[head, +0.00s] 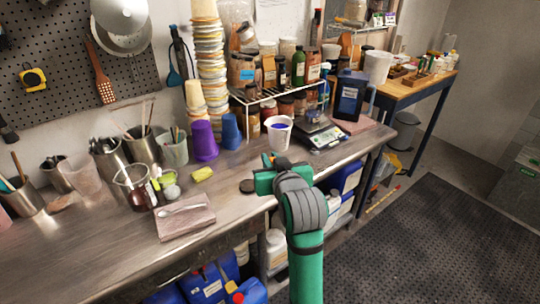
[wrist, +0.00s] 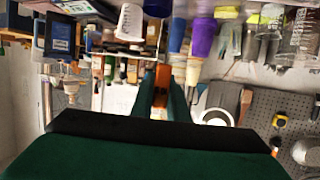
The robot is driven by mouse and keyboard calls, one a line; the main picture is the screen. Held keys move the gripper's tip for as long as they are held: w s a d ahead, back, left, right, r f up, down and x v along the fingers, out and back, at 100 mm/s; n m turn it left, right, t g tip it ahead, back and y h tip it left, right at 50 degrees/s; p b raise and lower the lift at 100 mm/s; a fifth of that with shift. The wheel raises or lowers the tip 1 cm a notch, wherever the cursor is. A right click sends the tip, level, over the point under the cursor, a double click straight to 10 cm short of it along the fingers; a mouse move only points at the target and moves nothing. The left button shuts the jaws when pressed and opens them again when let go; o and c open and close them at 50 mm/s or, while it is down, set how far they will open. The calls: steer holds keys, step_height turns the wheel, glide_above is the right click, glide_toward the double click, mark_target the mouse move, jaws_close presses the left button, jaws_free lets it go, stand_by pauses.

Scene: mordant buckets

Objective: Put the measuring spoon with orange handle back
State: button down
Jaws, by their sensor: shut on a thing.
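My gripper (head: 274,170) is above the front part of the metal bench, in front of a white cup. In the wrist view, which is upside down, its two green fingers (wrist: 162,108) are shut on an orange piece (wrist: 162,76), the handle of the measuring spoon. A small orange bit (head: 273,155) also shows at the gripper in the head view. The spoon's bowl cannot be made out. The white cup (head: 278,134) with blue inside stands just behind the gripper; it also shows in the wrist view (wrist: 131,20).
A purple cup (head: 204,140) and a blue cup (head: 231,132) stand left of the gripper. A scale (head: 323,137) stands right. The bench's front left is clear.

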step_height(320, 180, down, 32)
steer(key=w+m+h, duration=0.2)
steer(key=m+h, duration=0.1)
steer(key=shift+d+f+h, duration=0.2)
steer(key=shift+d+h, duration=0.05)
steer(key=shift+h, duration=0.15)
